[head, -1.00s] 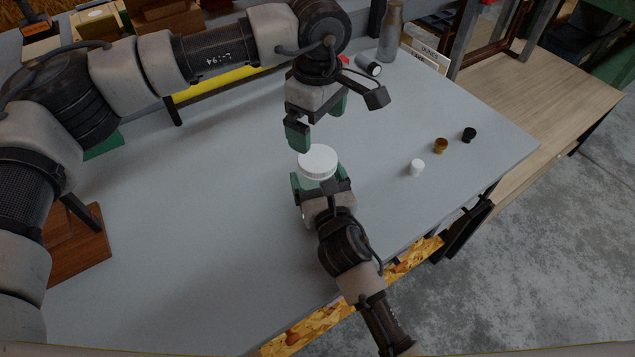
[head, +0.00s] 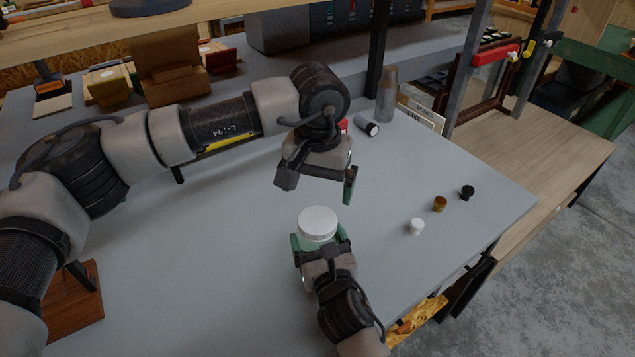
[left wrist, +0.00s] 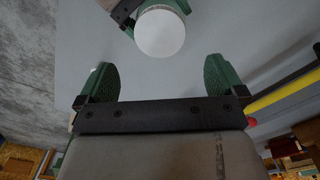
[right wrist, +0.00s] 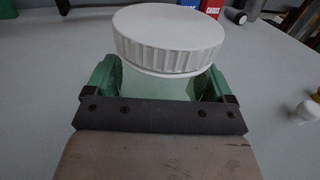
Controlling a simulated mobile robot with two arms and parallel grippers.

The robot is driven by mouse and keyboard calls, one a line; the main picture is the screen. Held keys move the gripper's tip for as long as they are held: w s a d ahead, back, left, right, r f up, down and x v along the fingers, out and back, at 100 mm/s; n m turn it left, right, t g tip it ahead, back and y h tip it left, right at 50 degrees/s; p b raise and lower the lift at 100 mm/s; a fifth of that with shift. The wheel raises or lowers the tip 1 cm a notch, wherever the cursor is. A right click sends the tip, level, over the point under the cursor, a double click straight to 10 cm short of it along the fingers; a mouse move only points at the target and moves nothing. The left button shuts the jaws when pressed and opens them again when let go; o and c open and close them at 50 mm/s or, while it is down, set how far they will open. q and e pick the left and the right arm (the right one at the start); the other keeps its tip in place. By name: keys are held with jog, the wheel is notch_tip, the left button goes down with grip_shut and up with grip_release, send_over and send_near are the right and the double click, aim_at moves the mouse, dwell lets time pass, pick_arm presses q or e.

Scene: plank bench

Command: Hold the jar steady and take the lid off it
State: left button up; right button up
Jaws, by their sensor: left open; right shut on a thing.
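The jar (right wrist: 160,88) has a pale, translucent body and a wide white ribbed lid (head: 317,222), which sits on its top. The jar stands upright, and its body is mostly hidden in the head view. My right gripper (head: 321,246) is shut around the jar body below the lid, with green fingers on both sides in the right wrist view (right wrist: 160,82). My left gripper (head: 318,184) is open and empty, above and apart from the lid. In the left wrist view the lid (left wrist: 160,33) lies beyond the open green fingers, touching neither.
A white cap (head: 416,227), an amber one (head: 439,204) and a black one (head: 467,192) stand to the right on the grey bench (head: 190,270). A dark cylinder (head: 366,126) and a grey bottle (head: 387,95) are behind.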

aim_at(317, 219)
pick_arm(q)
jog(key=m, duration=0.3)
pick_arm(e)
jog(key=shift+f, duration=0.1)
pick_arm(q)
jog(key=shift+f, duration=4)
